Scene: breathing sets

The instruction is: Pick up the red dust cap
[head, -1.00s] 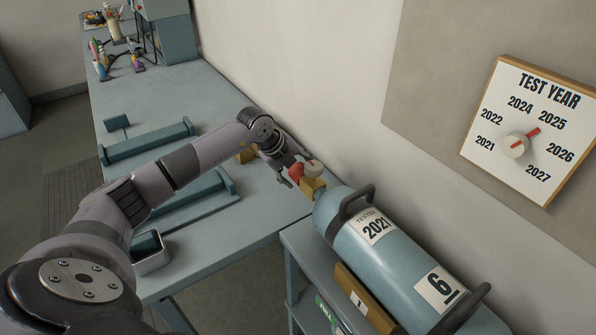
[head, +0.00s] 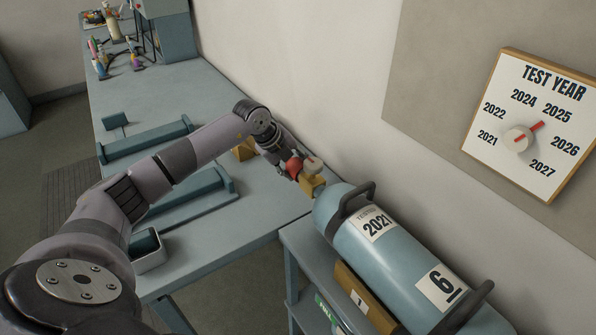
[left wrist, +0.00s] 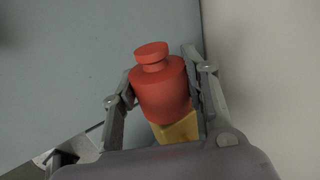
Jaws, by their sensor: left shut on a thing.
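The red dust cap (head: 294,166) is at the brass valve (head: 311,185) on the end of the blue cylinder (head: 368,230). In the left wrist view the cap (left wrist: 162,85) shows as a red cylinder with a narrower knob, and yellow brass (left wrist: 177,129) shows right behind it. My left gripper (head: 290,169) is shut on the cap, with one finger on each side of it; it also shows in the left wrist view (left wrist: 160,92). I cannot tell whether the cap still touches the valve. My right gripper is not in view.
The cylinder lies on a grey stand (head: 297,236) beside the long workbench (head: 215,115). A pale valve knob (head: 313,164) sits close to my gripper. Grey cradles (head: 147,138) and an open box (head: 152,262) are on the bench. The wall is close behind.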

